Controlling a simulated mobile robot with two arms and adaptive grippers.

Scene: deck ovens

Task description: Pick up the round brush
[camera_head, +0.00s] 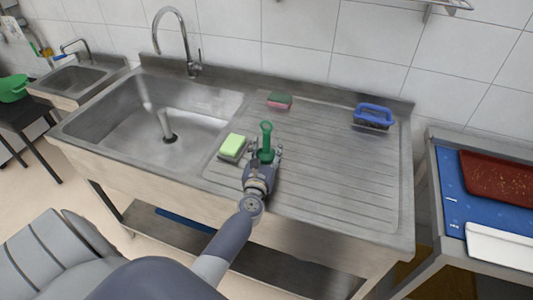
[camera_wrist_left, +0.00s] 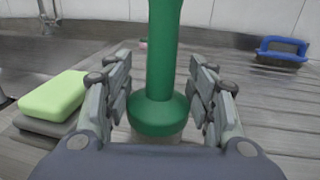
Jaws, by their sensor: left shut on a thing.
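The round brush (camera_head: 266,138) is green, with an upright handle and a rounded lower part. It stands on the ribbed drainboard (camera_head: 330,170) near the sink basin. In the left wrist view the brush (camera_wrist_left: 163,50) rises between the fingers, and its base seems to be at the board. My left gripper (camera_head: 264,158) reaches in from the front and is shut on the brush, one finger on each side. The left wrist view shows the gripper (camera_wrist_left: 161,88) low around the brush. My right gripper is not in view.
A light green sponge (camera_head: 233,144) lies close left of the gripper, on a grey piece. A pink-and-green sponge (camera_head: 279,101) lies behind. A blue-handled brush (camera_head: 373,116) is at the back right. The basin (camera_head: 165,115) is left; the drainboard's right part is clear.

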